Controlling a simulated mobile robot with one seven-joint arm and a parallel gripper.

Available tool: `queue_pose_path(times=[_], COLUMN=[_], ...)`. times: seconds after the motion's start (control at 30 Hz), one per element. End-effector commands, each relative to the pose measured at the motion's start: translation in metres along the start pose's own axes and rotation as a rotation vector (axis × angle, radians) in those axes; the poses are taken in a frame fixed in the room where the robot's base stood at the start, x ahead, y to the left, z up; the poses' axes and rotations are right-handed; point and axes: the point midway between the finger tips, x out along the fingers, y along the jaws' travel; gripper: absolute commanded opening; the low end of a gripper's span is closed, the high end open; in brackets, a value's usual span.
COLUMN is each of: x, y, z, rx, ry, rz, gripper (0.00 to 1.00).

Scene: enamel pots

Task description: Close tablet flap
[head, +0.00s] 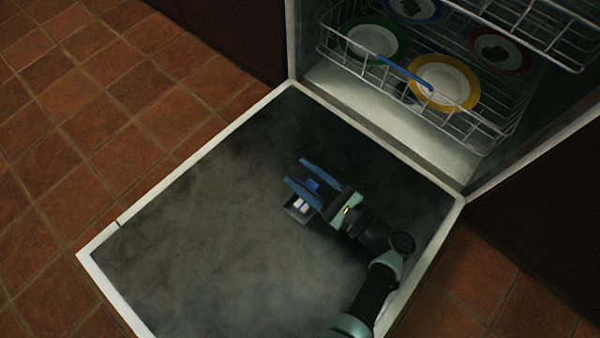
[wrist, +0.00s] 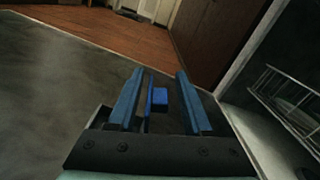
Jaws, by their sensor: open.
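My gripper (head: 295,171) is open, with two blue fingers, low over the inside of the lowered dishwasher door (head: 200,250). It also shows in the wrist view (wrist: 160,73). A small dark box with pale contents (head: 302,205), apparently the tablet compartment, is on the door beside the lower finger. A small blue piece, probably the tablet flap (head: 313,185), shows between the fingers. In the wrist view a blue block (wrist: 160,97) and a thin upright blue strip lie between the fingers; I cannot tell which is the flap or whether either finger touches it.
The dishwasher's lower rack (head: 350,62) holds several plates, including a yellow-rimmed plate (head: 444,82) and a green-rimmed plate (head: 372,42), with a blue bar (head: 405,73) at its front. Brown tiled floor (head: 90,110) surrounds the door. The door's left part is clear.

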Motion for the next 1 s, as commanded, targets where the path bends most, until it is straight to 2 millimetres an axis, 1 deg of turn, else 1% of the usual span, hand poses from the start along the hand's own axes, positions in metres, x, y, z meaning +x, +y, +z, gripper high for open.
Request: queue_pose_path(times=[0.03,0.13,0.4,0.43,0.47,0.5,0.57,0.6,0.7,1.0], x=[0.0047,0.0095,0.0106,0.0106,0.0105,0.0105,0.0105,0.0104,0.0104,0.0102], y=[0.0013,0.0011,0.0005,0.0005,0.0005,0.0005,0.0005,0.0005,0.0005,0.0004], z=[-0.0013,-0.0006,0.0003,0.0003,0.0003,0.0003,0.0002,0.0002,0.0002,0.0001], rx=[-0.001,0.000,0.000,0.000,0.000,0.000,0.000,0.000,0.000,-0.001], ry=[-0.001,0.000,0.000,0.000,0.000,0.000,0.000,0.000,0.000,0.001], rz=[0.003,0.002,0.001,0.001,0.001,0.001,0.001,0.001,0.001,0.000], gripper=[0.50,0.50,0.50,0.48,0.43,0.36,0.25,0.18,0.00,0.00])
